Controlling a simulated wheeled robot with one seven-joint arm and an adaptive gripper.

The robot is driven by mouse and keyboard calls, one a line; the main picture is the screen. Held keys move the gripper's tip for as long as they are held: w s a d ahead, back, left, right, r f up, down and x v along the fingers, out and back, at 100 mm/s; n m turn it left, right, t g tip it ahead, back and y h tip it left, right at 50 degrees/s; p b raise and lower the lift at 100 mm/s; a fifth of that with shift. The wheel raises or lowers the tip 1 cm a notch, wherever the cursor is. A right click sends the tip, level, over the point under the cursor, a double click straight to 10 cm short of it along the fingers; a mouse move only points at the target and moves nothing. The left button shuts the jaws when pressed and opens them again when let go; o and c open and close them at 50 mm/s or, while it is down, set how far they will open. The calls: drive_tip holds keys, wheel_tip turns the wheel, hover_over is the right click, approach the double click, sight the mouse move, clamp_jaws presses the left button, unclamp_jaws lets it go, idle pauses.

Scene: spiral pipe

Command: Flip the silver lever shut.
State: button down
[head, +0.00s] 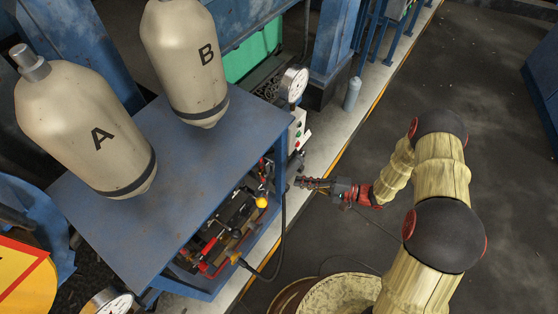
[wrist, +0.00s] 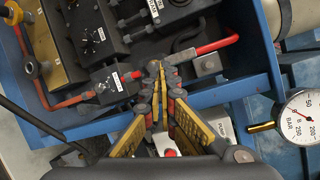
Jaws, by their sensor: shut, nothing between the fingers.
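My gripper (head: 300,182) reaches from the right toward the open front of the blue bench. In the wrist view my gripper (wrist: 162,72) is shut and empty, its fingertips over the edge of the control panel. The lever cannot be made out clearly in the head view.
The blue bench (head: 170,145) carries tanks A (head: 90,135) and B (head: 188,65). Its top overhangs the panel. A pressure gauge (wrist: 302,116) stands right of my gripper. Labelled black valve boxes (wrist: 113,82) and an orange pipe (wrist: 62,104) lie left. A black cable (head: 277,255) hangs in front.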

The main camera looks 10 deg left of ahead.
sight(266, 170)
drive_tip(key=shift+w+d+r+n+t+y, duration=0.15)
drive_tip(key=shift+w+r+n+t, duration=0.5)
drive_tip(key=shift+w, duration=0.4)
drive_tip(key=shift+w+d+r+n+t+y, duration=0.15)
drive_tip(key=shift+w+r+n+t, duration=0.3)
drive_tip(key=shift+w+r+n, duration=0.45)
drive_tip(key=shift+w+a+f, duration=0.1)
drive_tip(key=shift+f, duration=0.05)
drive_tip(key=b+x, duration=0.2)
drive_tip(key=x, duration=0.8)
